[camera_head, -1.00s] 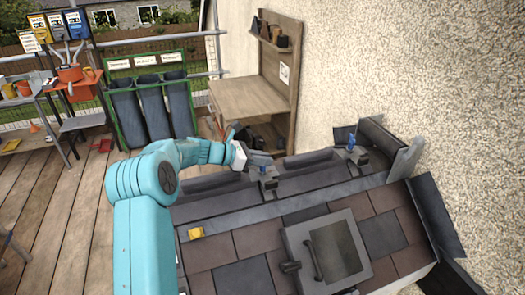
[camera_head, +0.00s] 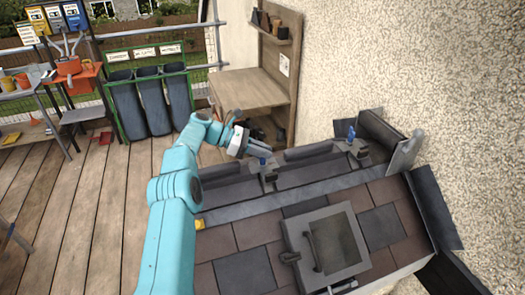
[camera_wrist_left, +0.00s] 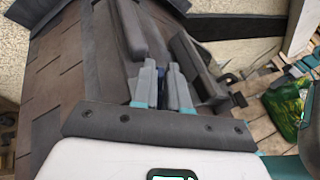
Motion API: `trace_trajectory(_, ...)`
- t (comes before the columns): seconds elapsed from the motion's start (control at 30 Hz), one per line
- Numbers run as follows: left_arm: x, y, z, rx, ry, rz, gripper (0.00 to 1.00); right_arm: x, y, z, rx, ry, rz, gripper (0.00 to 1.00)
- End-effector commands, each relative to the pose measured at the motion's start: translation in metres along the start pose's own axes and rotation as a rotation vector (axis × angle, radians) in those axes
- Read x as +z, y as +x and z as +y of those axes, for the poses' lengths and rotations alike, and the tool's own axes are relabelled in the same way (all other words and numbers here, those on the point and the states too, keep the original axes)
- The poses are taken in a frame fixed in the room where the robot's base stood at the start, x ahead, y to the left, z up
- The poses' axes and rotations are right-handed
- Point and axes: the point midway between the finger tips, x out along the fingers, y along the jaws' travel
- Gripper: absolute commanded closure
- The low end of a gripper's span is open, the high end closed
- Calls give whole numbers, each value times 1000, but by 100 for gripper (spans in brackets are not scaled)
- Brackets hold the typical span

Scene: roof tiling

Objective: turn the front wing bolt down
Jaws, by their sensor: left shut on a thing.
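The front wing bolt (camera_head: 263,162) is blue and stands on a dark bracket on the ledge at the roof's upper edge. My left gripper (camera_head: 258,152) reaches it from the left and is shut on it. In the left wrist view the two grey fingers of my left gripper (camera_wrist_left: 163,88) stand on either side of the blue bolt (camera_wrist_left: 163,76), which is mostly hidden between them. A second blue wing bolt (camera_head: 351,133) stands upright on a bracket farther right, with no gripper at it. My right gripper is not in view.
Brown and grey tiles (camera_head: 240,270) cover the roof in front, with a grey roof window (camera_head: 325,245) in them. A rough wall (camera_head: 430,80) rises at right. A wooden bench (camera_head: 245,85) and a green rack (camera_head: 150,95) stand behind on the plank deck.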

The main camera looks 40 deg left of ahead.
Motion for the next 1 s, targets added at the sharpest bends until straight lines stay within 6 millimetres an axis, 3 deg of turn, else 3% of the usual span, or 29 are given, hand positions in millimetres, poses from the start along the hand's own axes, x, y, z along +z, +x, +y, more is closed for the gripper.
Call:
trace_trajectory(0.03,7,-2,2,6,13,-8,100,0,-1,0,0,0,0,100)
trace_trajectory(0.53,8,-3,2,2,18,-7,100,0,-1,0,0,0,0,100)
trace_trajectory(0.6,8,-3,2,2,18,-7,70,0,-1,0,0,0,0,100)
trace_trajectory(0.63,8,-3,2,2,18,-7,65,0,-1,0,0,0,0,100)
trace_trajectory(1.0,3,-2,1,1,7,-3,65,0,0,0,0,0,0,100)
